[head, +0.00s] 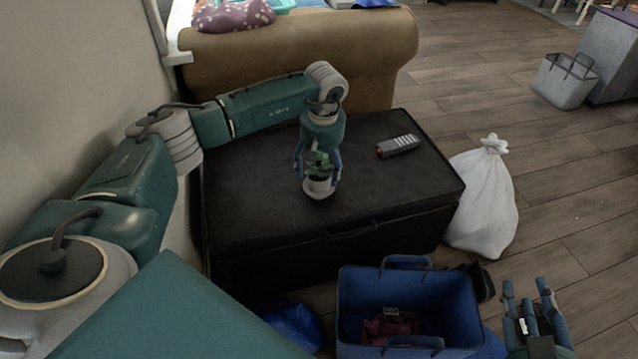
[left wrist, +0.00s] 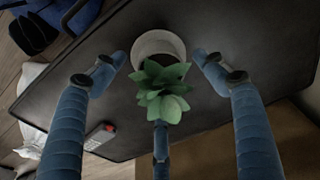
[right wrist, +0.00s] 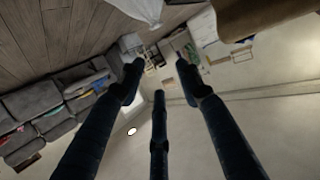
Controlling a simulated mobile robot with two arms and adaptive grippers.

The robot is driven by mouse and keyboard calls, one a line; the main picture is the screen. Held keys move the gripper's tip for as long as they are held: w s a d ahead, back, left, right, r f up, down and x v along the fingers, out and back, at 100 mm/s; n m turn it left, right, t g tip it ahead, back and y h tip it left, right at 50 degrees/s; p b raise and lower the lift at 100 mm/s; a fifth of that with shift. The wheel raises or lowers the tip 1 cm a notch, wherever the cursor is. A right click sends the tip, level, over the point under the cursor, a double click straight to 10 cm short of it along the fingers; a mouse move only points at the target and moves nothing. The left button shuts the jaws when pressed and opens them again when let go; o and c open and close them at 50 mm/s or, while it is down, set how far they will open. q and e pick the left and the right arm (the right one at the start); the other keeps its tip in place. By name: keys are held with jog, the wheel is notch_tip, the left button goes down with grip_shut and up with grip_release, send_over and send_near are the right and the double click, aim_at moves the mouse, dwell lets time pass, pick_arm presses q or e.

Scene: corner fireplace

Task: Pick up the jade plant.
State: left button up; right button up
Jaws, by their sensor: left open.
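The jade plant (head: 319,184) stands upright in a small white pot on the black chest (head: 245,215). Its green leaves show in the left wrist view (left wrist: 163,92), with the pale pot rim behind them. My left gripper (head: 318,172) points down over the plant, its fingers around the leaves and upper pot. In the left wrist view the fingers are spread on both sides of the plant, with gaps to the pot. My right gripper (head: 528,290) is at the lower right, fingers apart and empty, away from the chest. In the right wrist view nothing is between its fingers.
A remote (head: 398,146) lies on the chest, right of the plant. A tan sofa (head: 300,60) stands behind. A white bag (head: 484,205) stands right of the chest, and a blue basket (head: 455,310) with red cloth in front.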

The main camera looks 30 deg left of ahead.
aim_at(319, 176)
pick_arm(q)
jog(key=f, duration=0.2)
jog(key=f+b, duration=0.1)
jog(key=f, duration=0.1)
jog(key=shift+w+a+f, duration=0.1)
jog(key=shift+w+a, duration=0.1)
jog(key=shift+a, duration=0.05)
pick_arm(e)
notch_tip(319, 176, up, 6)
jog(key=w+a+t+y, duration=0.1)
jog(key=t, duration=0.2)
jog(key=shift+w, duration=0.3)
pick_arm(q)
jog(key=shift+c, duration=0.2)
pick_arm(e)
jog(key=shift+a, duration=0.1)
pick_arm(q)
jog(key=c, duration=1.3)
jog(key=shift+c, duration=0.5)
jog(key=shift+r, duration=0.2)
